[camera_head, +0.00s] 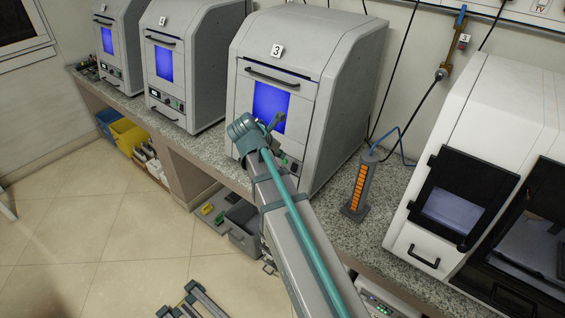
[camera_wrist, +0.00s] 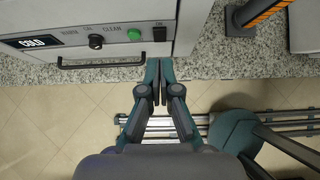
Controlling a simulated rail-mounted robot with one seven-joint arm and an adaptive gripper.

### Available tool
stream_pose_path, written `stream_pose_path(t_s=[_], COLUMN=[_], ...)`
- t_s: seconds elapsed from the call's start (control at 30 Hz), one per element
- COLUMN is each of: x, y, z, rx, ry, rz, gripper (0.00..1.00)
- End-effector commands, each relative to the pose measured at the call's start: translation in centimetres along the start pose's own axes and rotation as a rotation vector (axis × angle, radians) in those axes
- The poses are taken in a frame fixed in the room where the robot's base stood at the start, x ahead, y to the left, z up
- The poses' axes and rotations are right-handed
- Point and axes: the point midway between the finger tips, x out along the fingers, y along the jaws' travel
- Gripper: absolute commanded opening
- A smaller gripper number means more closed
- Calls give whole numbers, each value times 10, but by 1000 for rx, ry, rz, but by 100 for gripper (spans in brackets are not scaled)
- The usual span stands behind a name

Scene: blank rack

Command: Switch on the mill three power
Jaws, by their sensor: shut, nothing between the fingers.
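Mill three (camera_head: 325,70) is the large grey machine with the "3" label and a lit blue window. My arm covers part of its lower front in the head view. In the wrist view its control panel shows a lit display (camera_wrist: 31,42), a black knob (camera_wrist: 96,42), a round green button (camera_wrist: 134,34) and a black rocker switch (camera_wrist: 160,34) at the right end. My gripper (camera_wrist: 160,62) is shut and empty. Its tips appear just below the switch in the picture, with a small gap. I cannot tell the depth or the switch's position.
A handle (camera_wrist: 100,63) juts out left of my fingertips. A grey post with an orange stack (camera_head: 361,185) stands on the granite counter (camera_head: 345,232), right of mill three. Two similar mills (camera_head: 190,60) stand to the left, and a white machine (camera_head: 480,150) stands to the right.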

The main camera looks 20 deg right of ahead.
Motion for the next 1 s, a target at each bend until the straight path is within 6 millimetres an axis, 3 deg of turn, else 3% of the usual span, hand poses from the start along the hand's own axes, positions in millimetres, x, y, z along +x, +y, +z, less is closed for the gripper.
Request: stream_pose_path(t_s=[0.3,0.87,1.0], x=[-24,-27,-27], y=[0,0,0], z=[8,9,9], rx=[0,3,88], ry=[0,1,-1], rz=[0,-1,2], gripper=[0,0,0])
